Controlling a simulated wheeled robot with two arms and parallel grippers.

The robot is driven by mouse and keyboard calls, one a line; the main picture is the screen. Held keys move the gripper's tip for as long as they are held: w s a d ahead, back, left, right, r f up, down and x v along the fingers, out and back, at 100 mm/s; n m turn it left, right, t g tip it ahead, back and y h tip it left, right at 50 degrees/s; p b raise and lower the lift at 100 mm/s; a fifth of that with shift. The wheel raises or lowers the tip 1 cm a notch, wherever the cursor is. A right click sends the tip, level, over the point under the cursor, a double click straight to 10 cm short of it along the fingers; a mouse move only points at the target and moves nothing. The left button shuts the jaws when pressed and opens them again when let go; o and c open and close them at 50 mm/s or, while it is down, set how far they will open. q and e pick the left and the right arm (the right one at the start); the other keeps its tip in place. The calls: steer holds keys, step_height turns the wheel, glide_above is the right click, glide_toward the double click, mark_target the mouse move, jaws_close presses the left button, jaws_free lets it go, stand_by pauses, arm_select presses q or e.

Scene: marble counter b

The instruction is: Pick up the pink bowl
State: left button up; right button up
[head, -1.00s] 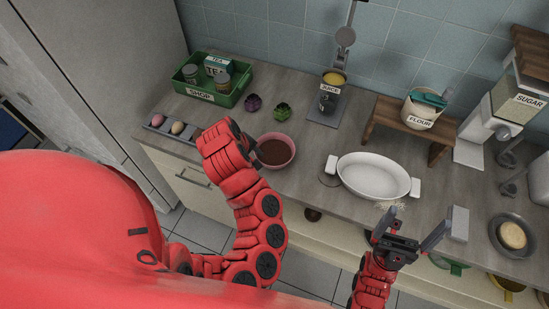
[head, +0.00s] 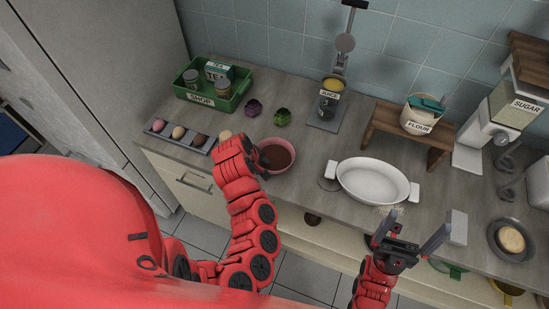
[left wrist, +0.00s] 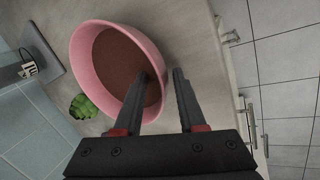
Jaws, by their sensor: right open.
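The pink bowl (head: 288,170) stands on the counter near its front edge and has brown contents. It also shows in the left wrist view (left wrist: 86,75). My left gripper (head: 264,161) is at the bowl's near left side, its fingers mostly hidden by my arm in the head view. In the left wrist view the left gripper (left wrist: 164,77) is open, with one finger over the inside of the bowl and the other outside the rim. A gap shows between the fingers. My right gripper (head: 410,232) is open and empty in front of the counter's edge.
A white oval dish (head: 372,181) stands right of the bowl. A tray of egg-shaped things (head: 186,145) lies left of it. Behind are a green crate (head: 232,104), a purple item (head: 254,108), a green item (head: 282,118) and a juicer (head: 328,105).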

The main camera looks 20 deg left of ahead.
arm_select(q)
jaws_close()
stand_by(1.3)
